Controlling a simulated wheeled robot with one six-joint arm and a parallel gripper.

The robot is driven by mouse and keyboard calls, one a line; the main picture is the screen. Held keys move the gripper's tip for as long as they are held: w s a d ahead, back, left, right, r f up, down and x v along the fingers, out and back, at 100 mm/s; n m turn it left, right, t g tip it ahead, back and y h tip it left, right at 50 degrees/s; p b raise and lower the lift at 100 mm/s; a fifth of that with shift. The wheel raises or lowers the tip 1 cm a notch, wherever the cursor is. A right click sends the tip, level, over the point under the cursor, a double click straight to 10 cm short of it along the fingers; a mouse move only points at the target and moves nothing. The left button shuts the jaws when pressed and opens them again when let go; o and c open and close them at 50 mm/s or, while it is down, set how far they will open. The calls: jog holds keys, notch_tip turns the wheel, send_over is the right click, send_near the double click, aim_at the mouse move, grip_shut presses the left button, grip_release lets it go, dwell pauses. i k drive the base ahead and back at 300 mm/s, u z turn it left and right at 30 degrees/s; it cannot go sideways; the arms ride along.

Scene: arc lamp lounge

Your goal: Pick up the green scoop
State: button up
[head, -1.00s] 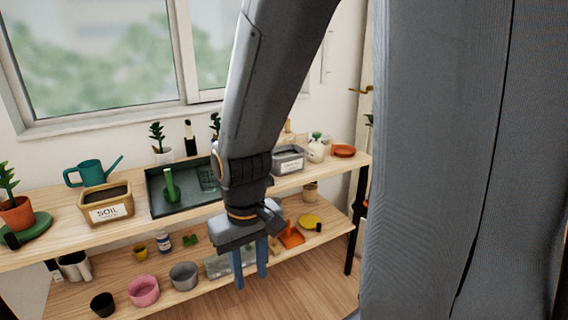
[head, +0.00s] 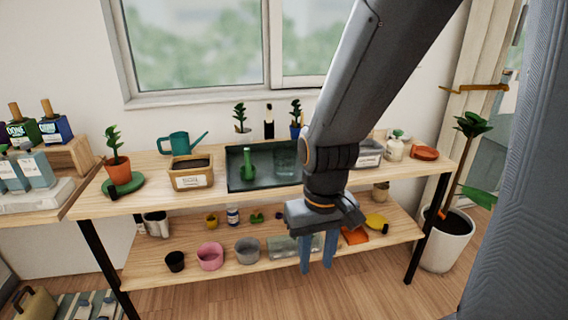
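The green scoop (head: 248,166) stands in the dark green tray (head: 238,186) on the upper shelf of the wooden bench, its handle pointing up. My gripper (head: 318,268) hangs in front of the bench, to the right of the scoop and lower in the picture. Its two blue fingers point down with a gap between them, and nothing shows between them. It is apart from the scoop. My arm hides part of the tray's right side.
A clear cup (head: 284,161) stands in the tray, right of the scoop. A soil box (head: 191,180) and a teal watering can (head: 180,143) are to the left. A grey labelled box (head: 369,154) is to the right. Several pots line the lower shelf (head: 140,271).

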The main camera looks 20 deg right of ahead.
aim_at(247, 172)
jog(key=u, duration=0.15)
jog(key=i, duration=0.5)
jog(key=u, duration=0.5)
jog(key=i, duration=0.8)
jog(key=u, duration=0.25)
